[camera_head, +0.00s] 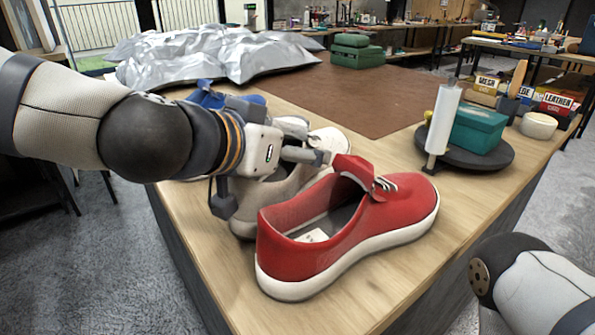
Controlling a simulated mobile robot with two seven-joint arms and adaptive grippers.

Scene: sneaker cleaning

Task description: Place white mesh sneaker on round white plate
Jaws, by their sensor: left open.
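A pale, off-white sneaker (279,196) stands on the wooden table, partly hidden by my left gripper and by a red sneaker (390,219). The red sneaker is in front, upright, with its toe to the right. My left gripper (318,156) is open above the pale sneaker, close to the red sneaker's raised tongue. I cannot tell whether its fingers touch either shoe. No round white plate is clearly visible. A round dark stand (491,159) is on the right of the table. My right gripper is out of view; only part of that arm shows at lower right.
The stand holds a white roll (441,120) and a teal box (478,129). A small white bowl (538,125) and labelled boxes are at right. A blue item (207,97) and crumpled silver sheet (205,55) lie behind my left arm. The brown mat (370,92) is mostly clear.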

